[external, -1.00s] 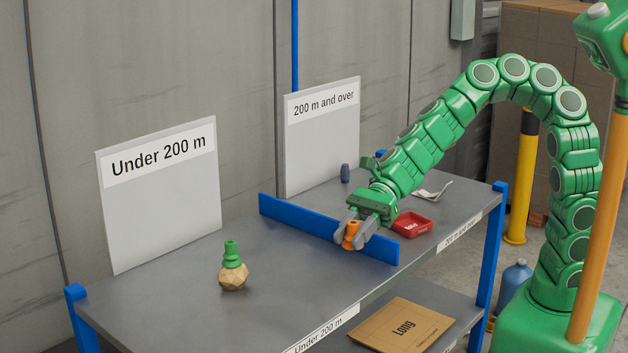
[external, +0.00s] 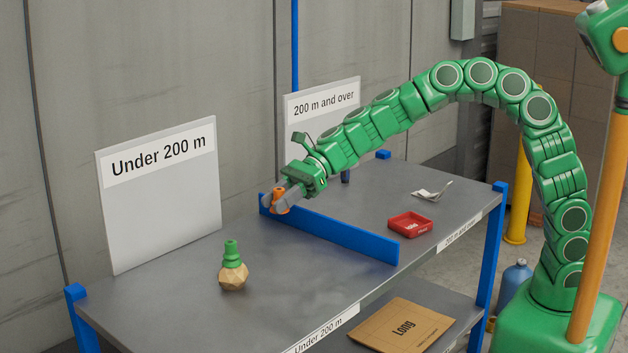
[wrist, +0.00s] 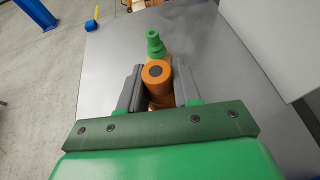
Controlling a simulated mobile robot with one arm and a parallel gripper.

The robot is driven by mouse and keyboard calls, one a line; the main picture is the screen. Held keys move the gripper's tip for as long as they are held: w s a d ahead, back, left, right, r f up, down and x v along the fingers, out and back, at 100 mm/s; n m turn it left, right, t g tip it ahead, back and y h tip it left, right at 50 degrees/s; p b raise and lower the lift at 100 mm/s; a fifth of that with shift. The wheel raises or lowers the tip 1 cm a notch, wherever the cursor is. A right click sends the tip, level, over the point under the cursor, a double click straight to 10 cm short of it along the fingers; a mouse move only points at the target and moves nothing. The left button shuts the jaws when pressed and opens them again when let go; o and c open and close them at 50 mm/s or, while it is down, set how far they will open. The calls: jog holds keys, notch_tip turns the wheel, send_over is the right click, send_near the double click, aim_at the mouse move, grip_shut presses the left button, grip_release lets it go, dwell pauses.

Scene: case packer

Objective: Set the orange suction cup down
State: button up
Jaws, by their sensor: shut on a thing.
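The orange suction cup (external: 281,204) is held between the fingers of my gripper (external: 287,197), above the table near the far end of the blue divider. In the wrist view the orange suction cup (wrist: 157,77) sits between the two grey fingers of my gripper (wrist: 157,88), its round dark-centred end facing the camera. The gripper is shut on it. Its lower part is partly hidden by the fingers. Whether it touches anything below cannot be told.
A green bellows cup on a faceted tan block (external: 233,277) stands on the "Under 200 m" side of the table (external: 180,300). The blue divider (external: 330,232) splits the tabletop. The front middle is clear.

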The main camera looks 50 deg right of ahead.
jog(key=shift+w, duration=0.75)
jog(key=shift+w+a+f, duration=0.1)
jog(key=shift+w, duration=0.15)
jog(key=w+a+f, duration=0.4)
jog(key=w+a, duration=0.1)
jog(key=w, duration=0.1)
send_over(217, 258)
jog(key=f, duration=0.5)
jog(key=shift+s+d, duration=0.2)
jog(key=shift+d, duration=0.05)
jog(key=shift+w+a+f, duration=0.2)
jog(key=shift+w+f, duration=0.05)
jog(key=shift+f, duration=1.6)
jog(key=shift+f, duration=0.1)
jog(key=o, duration=1)
jog(key=shift+o, duration=0.2)
